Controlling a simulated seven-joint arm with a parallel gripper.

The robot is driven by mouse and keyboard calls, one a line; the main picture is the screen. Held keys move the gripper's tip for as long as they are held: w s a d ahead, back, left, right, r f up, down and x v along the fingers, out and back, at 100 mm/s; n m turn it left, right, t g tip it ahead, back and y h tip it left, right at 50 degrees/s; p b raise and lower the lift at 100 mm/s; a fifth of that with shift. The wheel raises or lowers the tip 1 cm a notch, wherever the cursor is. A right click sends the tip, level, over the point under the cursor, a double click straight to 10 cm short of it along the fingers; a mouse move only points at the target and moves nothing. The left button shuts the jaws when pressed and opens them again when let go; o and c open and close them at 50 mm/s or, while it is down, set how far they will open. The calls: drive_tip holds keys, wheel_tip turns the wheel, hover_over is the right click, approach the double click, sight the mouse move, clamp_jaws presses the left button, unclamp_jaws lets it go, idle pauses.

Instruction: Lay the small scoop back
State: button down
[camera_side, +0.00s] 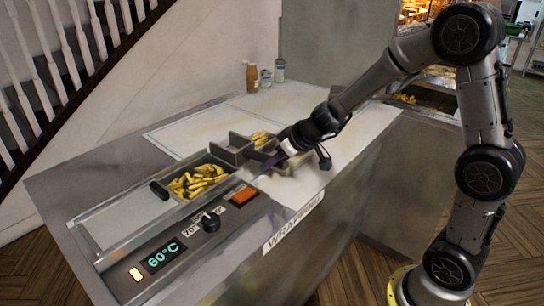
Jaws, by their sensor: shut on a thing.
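My gripper (287,148) is low over the counter, at the right end of the row of compartments. It is shut on the small scoop (270,162), whose dark, narrow part slants down and left from the fingers. The scoop is small and partly hidden by the gripper, so I cannot tell whether it touches the counter or a compartment wall.
A dark bin (160,190) of yellow chips (200,180) sits left of the gripper, with more chips (261,138) behind it. The control panel (165,257) reads 60°C, near an orange block (243,196). Bottles (252,77) stand at the back; pale counter (185,130) is clear.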

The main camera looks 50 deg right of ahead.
drive_tip(key=shift+f, duration=1.55)
drive_tip(key=c, duration=0.5)
unclamp_jaws()
